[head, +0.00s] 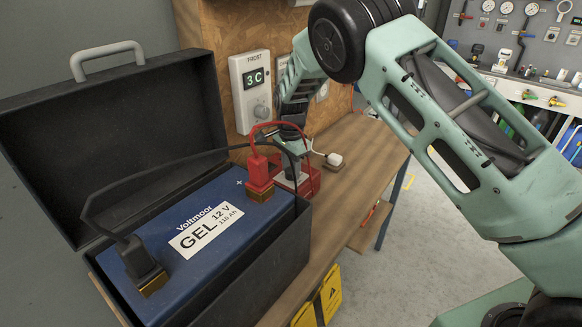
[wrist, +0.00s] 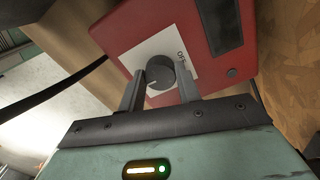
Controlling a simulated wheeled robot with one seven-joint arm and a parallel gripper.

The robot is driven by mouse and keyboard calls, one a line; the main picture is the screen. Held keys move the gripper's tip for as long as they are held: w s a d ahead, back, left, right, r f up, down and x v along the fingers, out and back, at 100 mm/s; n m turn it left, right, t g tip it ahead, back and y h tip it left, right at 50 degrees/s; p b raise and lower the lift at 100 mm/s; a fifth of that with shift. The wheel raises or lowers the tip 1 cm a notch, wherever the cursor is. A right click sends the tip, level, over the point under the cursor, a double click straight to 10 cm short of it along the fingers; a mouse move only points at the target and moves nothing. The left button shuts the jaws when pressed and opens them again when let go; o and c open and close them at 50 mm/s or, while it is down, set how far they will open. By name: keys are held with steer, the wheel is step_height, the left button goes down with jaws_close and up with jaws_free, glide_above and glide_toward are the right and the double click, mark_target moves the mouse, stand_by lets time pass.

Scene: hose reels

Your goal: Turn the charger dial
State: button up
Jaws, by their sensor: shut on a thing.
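The charger is a red box (wrist: 135,30) with a white label panel, a dark window and a small dark button in the wrist view. Its grey round dial (wrist: 160,72) sits on the white panel, beside printed marks. My gripper (wrist: 158,78) has one finger on each side of the dial and is shut on it. In the head view the red charger (head: 309,184) stands on the bench behind the battery, partly hidden by my gripper (head: 290,155), cables and a clamp. The dial is hidden there.
A blue battery (head: 215,215) in an open black case (head: 110,130) carries black and red clamps with cables. A white frost thermostat (head: 250,90) hangs on the wooden board. A white plug (head: 334,159) lies on the bench (head: 370,150). Open floor is at right.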

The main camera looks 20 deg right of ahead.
mark_target(291, 170)
steer(key=shift+r, duration=0.1)
steer(key=o, duration=1)
steer(key=shift+c, duration=0.2)
step_height(291, 170, up, 17)
steer(key=b, duration=0.3)
steer(key=shift+r, duration=0.2)
